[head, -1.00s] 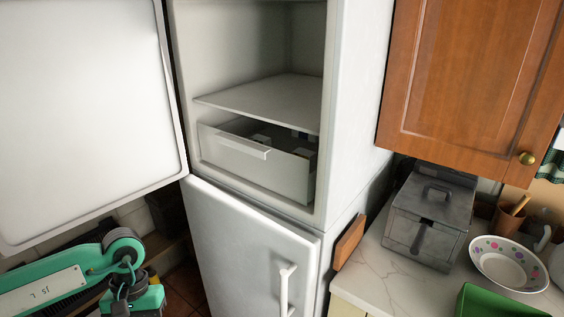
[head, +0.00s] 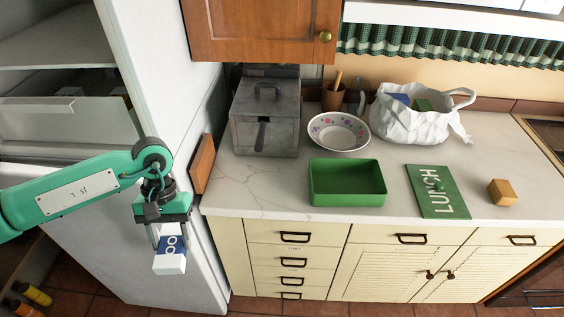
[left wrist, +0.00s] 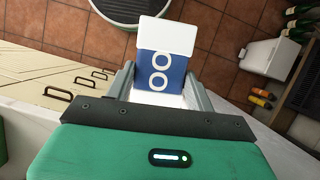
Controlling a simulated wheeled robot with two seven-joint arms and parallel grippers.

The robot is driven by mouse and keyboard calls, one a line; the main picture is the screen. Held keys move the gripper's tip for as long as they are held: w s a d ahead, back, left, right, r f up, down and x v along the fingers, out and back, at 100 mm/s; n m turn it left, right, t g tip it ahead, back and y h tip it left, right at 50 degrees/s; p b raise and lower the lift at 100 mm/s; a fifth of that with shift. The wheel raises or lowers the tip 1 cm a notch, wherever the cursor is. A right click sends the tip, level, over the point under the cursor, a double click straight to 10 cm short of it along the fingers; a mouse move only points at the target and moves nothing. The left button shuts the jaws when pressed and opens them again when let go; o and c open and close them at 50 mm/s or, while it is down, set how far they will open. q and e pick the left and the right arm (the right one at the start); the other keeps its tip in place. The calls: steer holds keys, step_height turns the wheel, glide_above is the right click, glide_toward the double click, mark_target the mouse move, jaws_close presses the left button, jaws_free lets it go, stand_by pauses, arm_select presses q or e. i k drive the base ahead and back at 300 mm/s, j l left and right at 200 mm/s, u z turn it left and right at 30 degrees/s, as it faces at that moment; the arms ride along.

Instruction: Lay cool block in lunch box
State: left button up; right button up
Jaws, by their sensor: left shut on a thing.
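The cool block (head: 171,256) is blue and white, with lettering partly seen in the head view. My left gripper (head: 169,238) is shut on it and holds it in the air in front of the fridge, left of the drawers. The cool block also shows between the fingers in the left wrist view (left wrist: 164,62). The lunch box (head: 347,187) is an open green box on the counter, empty as far as I see, to the right of the gripper and apart from it. Its green lid (head: 437,190), marked LUNCH, lies flat to its right. My right gripper is not in view.
The marble counter (head: 262,190) also holds a grey metal box (head: 265,125), a spotted bowl (head: 338,132), a white bag (head: 408,125) and a small wooden block (head: 501,193). A wooden board (head: 203,164) leans between fridge and counter. The wall cupboard (head: 262,30) hangs above.

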mark_target(361, 188)
steer(key=l+z, duration=0.25)
steer(key=l, duration=0.2)
steer(key=l+z, duration=0.25)
steer(key=l, duration=0.2)
steer(key=i+l+z, duration=0.25)
steer(key=l, duration=0.8)
